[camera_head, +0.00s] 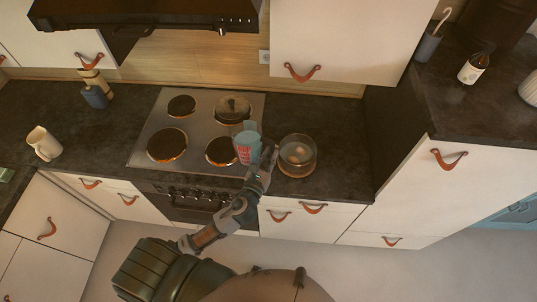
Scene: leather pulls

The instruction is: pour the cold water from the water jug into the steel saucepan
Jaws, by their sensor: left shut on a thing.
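A blue jug with red on its side (247,150) is at the front right of the hob. My left gripper (266,158) is at its right side, shut on it. The jug looks about upright; the water in it cannot be made out. A shiny round pot (297,168), which looks like the steel saucepan, stands on the counter just right of my left gripper. Its mouth is open upward, and its contents are unclear. My right gripper is not in view.
A tall cabinet (395,140) bounds the right. Counter right of the pot is clear.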

